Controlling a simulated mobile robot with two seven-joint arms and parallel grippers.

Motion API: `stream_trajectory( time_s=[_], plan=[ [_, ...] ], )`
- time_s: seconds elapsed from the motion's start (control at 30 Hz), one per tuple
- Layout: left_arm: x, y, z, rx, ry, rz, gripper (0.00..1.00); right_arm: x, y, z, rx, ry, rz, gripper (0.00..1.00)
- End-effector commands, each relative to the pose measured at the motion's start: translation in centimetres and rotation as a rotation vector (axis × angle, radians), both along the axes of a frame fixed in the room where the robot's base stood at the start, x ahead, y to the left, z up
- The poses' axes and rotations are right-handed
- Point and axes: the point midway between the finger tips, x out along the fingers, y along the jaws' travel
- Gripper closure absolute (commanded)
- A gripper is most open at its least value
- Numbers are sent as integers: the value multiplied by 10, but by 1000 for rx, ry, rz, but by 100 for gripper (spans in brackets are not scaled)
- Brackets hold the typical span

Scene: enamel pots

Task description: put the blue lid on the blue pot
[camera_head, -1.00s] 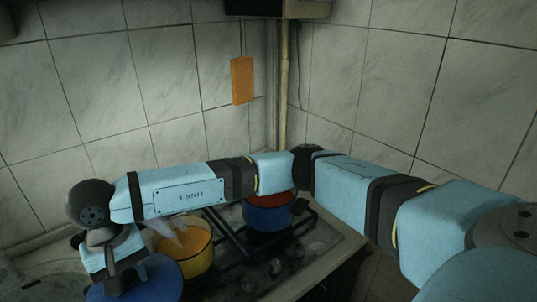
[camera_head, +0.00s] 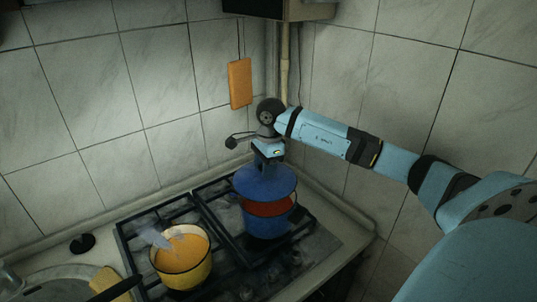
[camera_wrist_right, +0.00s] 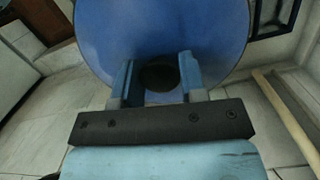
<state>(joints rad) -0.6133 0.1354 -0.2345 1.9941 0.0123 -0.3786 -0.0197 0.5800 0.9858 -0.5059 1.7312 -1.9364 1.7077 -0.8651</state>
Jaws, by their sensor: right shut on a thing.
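The blue lid (camera_head: 262,183) is in the air at the back of the stove, and it also fills the upper wrist view (camera_wrist_right: 160,30). My right gripper (camera_head: 268,160) is shut on its dark knob (camera_wrist_right: 158,77), with one finger on each side. The blue pot (camera_head: 266,226) stands upright on the back right of the stove, just below the lid. Its red inside shows under the lid's front edge, so there is a gap at the front. The lid hides the pot's rear rim, and I cannot tell whether they touch there. My left gripper is out of view.
A yellow pot (camera_head: 182,273) with a light utensil in it stands front left of the blue pot on the black stove grate (camera_head: 222,235). A sink (camera_head: 50,287) is at the lower left. Tiled walls close in behind, with an orange board (camera_head: 240,83) hanging there.

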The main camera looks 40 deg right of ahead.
Motion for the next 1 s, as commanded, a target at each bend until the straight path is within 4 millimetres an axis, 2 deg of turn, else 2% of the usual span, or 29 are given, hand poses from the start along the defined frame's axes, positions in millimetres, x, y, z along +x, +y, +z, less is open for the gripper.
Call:
stream_trajectory(
  time_s=[0.13,0.63,1.0],
  plan=[
    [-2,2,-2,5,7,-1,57,-2,-10,4,2,-2,-39,84],
    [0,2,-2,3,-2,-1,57,-1,-11,3,0,-1,-62,84],
    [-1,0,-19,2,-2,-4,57,-2,-10,-20,0,1,-59,84]
  ],
)
